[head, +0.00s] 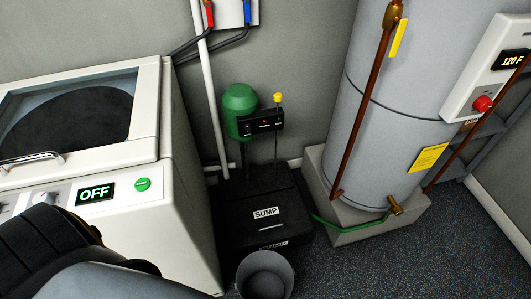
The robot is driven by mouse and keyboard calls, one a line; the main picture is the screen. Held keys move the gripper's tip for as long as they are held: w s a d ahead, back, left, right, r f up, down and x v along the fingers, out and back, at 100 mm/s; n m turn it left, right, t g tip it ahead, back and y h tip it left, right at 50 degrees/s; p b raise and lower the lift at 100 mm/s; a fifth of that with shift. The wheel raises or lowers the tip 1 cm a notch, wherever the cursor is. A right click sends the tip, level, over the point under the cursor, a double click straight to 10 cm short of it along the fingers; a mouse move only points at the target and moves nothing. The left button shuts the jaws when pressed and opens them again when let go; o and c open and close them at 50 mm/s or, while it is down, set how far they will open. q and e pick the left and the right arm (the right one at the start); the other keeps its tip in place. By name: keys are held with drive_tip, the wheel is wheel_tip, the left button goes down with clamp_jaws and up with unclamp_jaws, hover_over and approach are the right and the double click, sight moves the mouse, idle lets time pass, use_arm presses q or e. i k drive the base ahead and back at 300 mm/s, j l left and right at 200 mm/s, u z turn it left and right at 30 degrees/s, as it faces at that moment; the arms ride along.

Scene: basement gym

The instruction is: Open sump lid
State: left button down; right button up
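The sump (250,238) is a black box on the floor between the white washer and the grey tank. Its black lid (255,190) lies flat on top with a white SUMP label, and it looks shut. A second label shows on the front, partly hidden by a grey bucket. A green pump housing (240,103) with a black control box (262,123) stands above the back of the sump. Part of my arm, black and grey, shows at the lower left in front of the washer. Neither of my grippers is in view.
The white top-lid washer (150,215) stands close on the left. A grey tank (385,120) on a grey plinth (350,236) stands on the right. An open grey bucket (243,275) sits in front of the sump. Dark floor (420,265) is clear at lower right.

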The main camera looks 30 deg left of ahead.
sight(269, 217)
drive_tip(key=u, duration=0.8)
drive_tip(key=l, duration=0.6)
drive_tip(key=i+l, duration=0.1)
drive_tip(key=l, duration=0.5)
